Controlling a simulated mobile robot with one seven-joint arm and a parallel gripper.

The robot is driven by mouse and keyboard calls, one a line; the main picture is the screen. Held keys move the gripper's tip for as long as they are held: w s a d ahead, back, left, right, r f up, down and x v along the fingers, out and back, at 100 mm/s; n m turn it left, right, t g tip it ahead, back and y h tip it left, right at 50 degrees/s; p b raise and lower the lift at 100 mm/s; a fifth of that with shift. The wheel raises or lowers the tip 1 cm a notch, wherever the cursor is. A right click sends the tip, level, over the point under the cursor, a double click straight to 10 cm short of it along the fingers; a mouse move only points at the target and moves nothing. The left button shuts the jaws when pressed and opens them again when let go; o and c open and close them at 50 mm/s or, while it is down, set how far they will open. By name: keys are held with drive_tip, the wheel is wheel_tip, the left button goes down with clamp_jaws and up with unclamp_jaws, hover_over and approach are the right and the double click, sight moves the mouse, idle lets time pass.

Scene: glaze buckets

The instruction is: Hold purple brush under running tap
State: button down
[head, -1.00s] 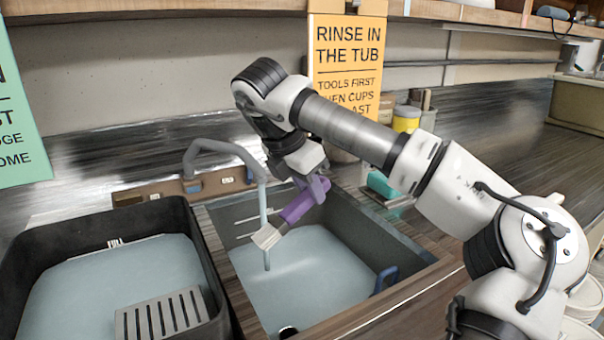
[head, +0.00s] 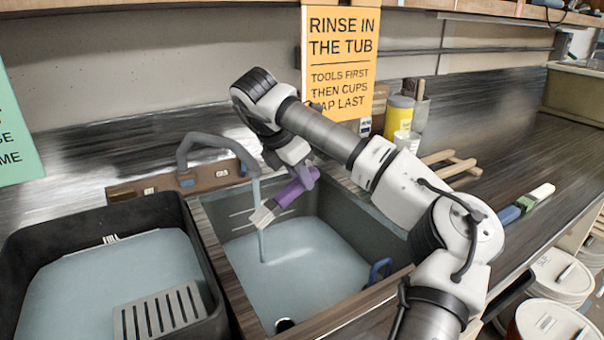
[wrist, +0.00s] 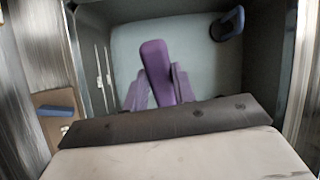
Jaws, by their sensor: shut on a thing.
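A purple brush (head: 288,195) with a pale bristle head is tilted in the sink, its bristles down and to the left. The grey tap (head: 205,138) curves over the sink (head: 222,225) and a thin stream of water (head: 263,248) falls from it. In the head view the bristles overlap the stream, and water shows above and below them. My gripper (head: 307,178) is shut on the brush's purple handle, above the sink water. In the wrist view my gripper (wrist: 160,84) has a finger on each side of the handle (wrist: 154,60); the bristles are hidden there.
A black tub (head: 200,262) of water with a grey slotted rack (head: 160,315) stands left of the sink. A blue handle (head: 379,270) is at the sink's right side. A yellow container (head: 398,115) stands behind my arm. Lidded buckets (head: 550,322) are at lower right.

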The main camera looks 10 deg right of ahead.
drive_tip(key=w+f+p, duration=0.1)
drive_tip(key=w+p, duration=0.2)
drive_tip(key=w, duration=0.4)
drive_tip(key=shift+a+f, duration=0.15)
drive_tip(key=shift+a, duration=0.05)
drive_tip(key=shift+d, duration=0.25)
idle(0.4)
drive_tip(key=shift+d, duration=0.4)
drive_tip(key=shift+s+d+f+b, duration=0.1)
drive_tip(key=shift+s+b, duration=1.7)
drive_tip(key=shift+s, duration=0.2)
drive_tip(key=shift+s+d+b, duration=0.1)
drive_tip(key=shift+s+b, duration=1.65)
drive_tip(key=shift+s, duration=0.2)
